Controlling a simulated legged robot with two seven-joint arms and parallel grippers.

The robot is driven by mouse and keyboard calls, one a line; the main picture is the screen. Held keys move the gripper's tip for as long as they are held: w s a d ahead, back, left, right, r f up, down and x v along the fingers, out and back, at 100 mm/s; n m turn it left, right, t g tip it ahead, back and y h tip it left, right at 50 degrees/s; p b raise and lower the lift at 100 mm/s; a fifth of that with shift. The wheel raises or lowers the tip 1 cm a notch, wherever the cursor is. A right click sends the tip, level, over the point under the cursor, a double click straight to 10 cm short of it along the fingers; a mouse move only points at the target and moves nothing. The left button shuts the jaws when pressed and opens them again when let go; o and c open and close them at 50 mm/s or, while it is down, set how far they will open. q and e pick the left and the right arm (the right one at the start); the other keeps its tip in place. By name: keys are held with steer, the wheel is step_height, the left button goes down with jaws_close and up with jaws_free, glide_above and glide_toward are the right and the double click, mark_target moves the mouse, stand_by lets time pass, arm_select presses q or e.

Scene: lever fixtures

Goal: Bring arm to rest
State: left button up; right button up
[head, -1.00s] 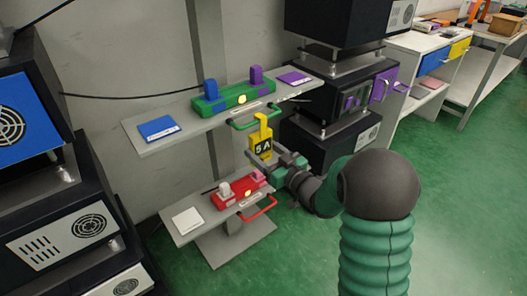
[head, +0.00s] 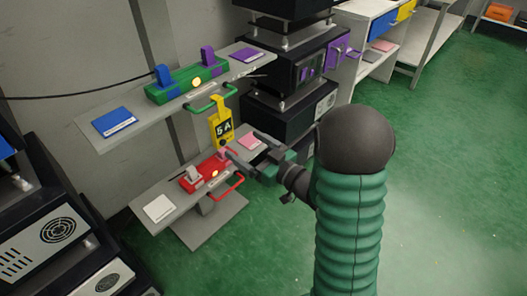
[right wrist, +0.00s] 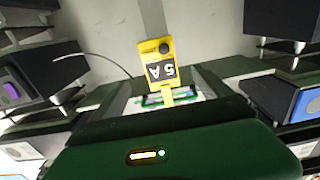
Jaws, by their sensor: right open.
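My right gripper (head: 243,146) is open and empty. It is beside the right end of the red lever fixture (head: 207,178) on the lower shelf, its fingers toward the wall; I cannot tell whether it touches anything. The fixture has a pale lever (head: 189,181) and a pink lever (head: 224,153), partly hidden near a fingertip. A yellow 5A tag (head: 221,123) hangs from the upper green handle; it also shows in the right wrist view (right wrist: 158,65). The green fixture (head: 187,83) carries a blue lever (head: 163,76) and a purple lever (head: 207,56). My left gripper is out of view.
The upper shelf (head: 120,147) holds a blue pad (head: 115,122) and a purple pad (head: 247,55). The lower shelf also holds a white pad (head: 159,208) and a pink pad. Black machines stand left and behind right. The green floor (head: 440,190) at right is clear.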

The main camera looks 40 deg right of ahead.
steer(key=s+p, duration=0.7)
steer(key=p, duration=0.2)
steer(key=w+a+f+g+h, duration=0.2)
steer(key=w+a+f+g, duration=0.2)
steer(key=w+f+g, duration=0.25)
steer(key=s+a+g, duration=0.8)
steer(key=s+a, duration=0.3)
steer(key=a, duration=0.2)
steer(key=w+r+p+v, duration=0.1)
steer(key=w+p+v, duration=0.1)
steer(key=p+v, duration=1)
steer(key=w+d+r+p+v, duration=0.1)
steer(key=w+p+v, duration=0.2)
steer(key=p+v, duration=0.9)
steer(key=shift+w+r+m+g+y+p, duration=0.2)
steer(key=shift+r+m+g+y+p, duration=0.1)
steer(key=shift+m+g+y, duration=0.15)
stand_by(0.4)
